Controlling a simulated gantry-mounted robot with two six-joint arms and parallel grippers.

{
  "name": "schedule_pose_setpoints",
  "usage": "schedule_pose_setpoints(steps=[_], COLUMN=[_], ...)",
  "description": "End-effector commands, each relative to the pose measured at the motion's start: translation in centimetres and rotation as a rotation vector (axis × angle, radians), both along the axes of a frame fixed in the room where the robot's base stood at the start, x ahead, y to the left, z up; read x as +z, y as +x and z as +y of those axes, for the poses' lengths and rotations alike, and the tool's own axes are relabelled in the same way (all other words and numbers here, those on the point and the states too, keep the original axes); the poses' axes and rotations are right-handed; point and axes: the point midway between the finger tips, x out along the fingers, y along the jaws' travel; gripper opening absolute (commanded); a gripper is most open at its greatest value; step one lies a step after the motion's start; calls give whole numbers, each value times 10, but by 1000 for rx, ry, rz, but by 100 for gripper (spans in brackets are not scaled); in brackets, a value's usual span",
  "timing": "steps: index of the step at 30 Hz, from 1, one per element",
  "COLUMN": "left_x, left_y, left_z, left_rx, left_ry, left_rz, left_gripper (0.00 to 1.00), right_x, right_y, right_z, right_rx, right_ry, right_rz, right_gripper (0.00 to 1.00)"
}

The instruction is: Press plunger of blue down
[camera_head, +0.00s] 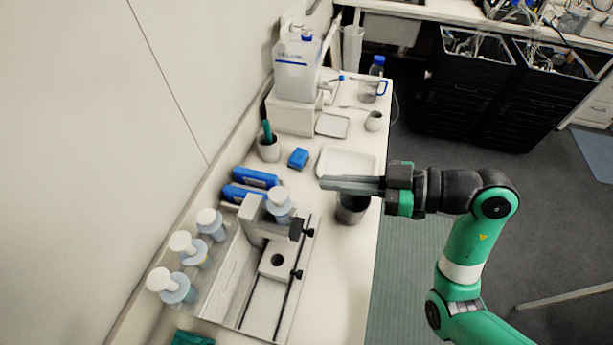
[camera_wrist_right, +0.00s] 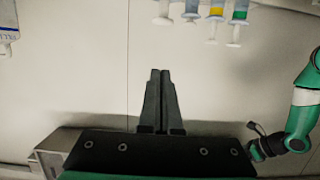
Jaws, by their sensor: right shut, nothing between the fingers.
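Several syringe-like dispensers with white plungers show in the head view. In the head view the colours wash out, so I cannot tell which is blue. My right gripper (camera_head: 324,183) is shut and empty, right of the fixture's dispenser and apart from it. My left gripper (camera_wrist_right: 258,145) shows small and dark in the wrist view; its fingers are unclear.
Behind the fixture are blue boxes (camera_head: 255,177), a pen cup (camera_head: 269,149), a white tray (camera_head: 347,164) and a carboy (camera_head: 298,68). A dark cup (camera_head: 351,208) stands beneath my right gripper. The wall closes off the left; the bench front right of the fixture is clear.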

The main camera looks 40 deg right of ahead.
Motion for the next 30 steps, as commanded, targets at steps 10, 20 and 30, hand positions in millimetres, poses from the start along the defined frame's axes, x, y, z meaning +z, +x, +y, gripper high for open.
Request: schedule_pose_setpoints(steps=[10, 20, 30], left_x=[3, 5, 5], left_y=[0, 0, 0], left_z=[0, 0, 0], left_rx=[0, 0, 0], left_ry=[0, 0, 0], left_rz=[0, 0, 0], left_gripper=[50, 50, 50], right_x=[-16, -54, -62], right_y=[50, 68, 68], right_z=[46, 58, 58], right_rx=[8, 3, 3], right_ry=[-1, -1, -1], right_rz=[-1, -1, -5], right_gripper=[0, 0, 0])
